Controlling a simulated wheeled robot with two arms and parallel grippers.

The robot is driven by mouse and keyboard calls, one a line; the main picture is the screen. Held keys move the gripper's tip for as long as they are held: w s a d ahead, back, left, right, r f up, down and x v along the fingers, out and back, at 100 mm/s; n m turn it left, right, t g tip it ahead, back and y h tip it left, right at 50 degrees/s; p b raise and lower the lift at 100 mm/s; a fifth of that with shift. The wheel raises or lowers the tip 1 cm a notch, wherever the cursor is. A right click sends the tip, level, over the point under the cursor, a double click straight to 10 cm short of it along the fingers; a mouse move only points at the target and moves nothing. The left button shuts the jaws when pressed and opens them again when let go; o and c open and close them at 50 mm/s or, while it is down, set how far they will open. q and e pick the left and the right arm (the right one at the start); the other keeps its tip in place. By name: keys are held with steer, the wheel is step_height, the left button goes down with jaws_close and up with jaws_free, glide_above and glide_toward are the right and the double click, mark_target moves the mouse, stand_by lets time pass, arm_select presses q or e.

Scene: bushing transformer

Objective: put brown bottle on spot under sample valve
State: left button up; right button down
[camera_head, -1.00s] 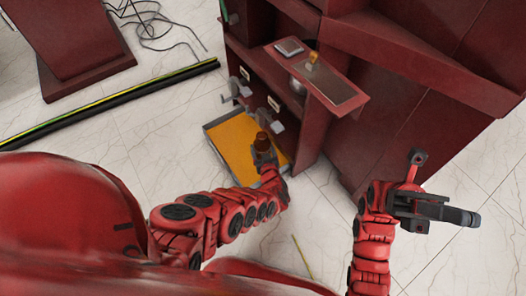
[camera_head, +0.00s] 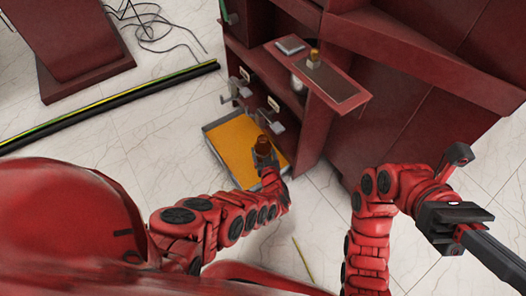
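A brown bottle (camera_head: 262,143) stands out at the tip of my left gripper (camera_head: 264,158), above the orange-yellow tray (camera_head: 226,141) on the floor. The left gripper appears shut around the bottle's lower part. The fingertips are small and partly hidden by the bottle. Grey valves (camera_head: 271,122) and (camera_head: 236,90) stick out from the red cabinet side beside the tray. Which one is the sample valve is not clear. My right gripper (camera_head: 486,247) points to the lower right, away from the cabinet, and its finger gap cannot be made out.
A red fold-out shelf (camera_head: 342,87) holds another small bottle with an amber top (camera_head: 314,57) and a grey flat item (camera_head: 289,46). The red cabinet (camera_head: 425,100) fills the upper right. A black and yellow-green bar (camera_head: 110,105) lies left. Light floor is free around the tray.

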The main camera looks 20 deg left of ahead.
arm_select(q)
steer(key=o, duration=1.4)
steer(key=shift+o, duration=0.2)
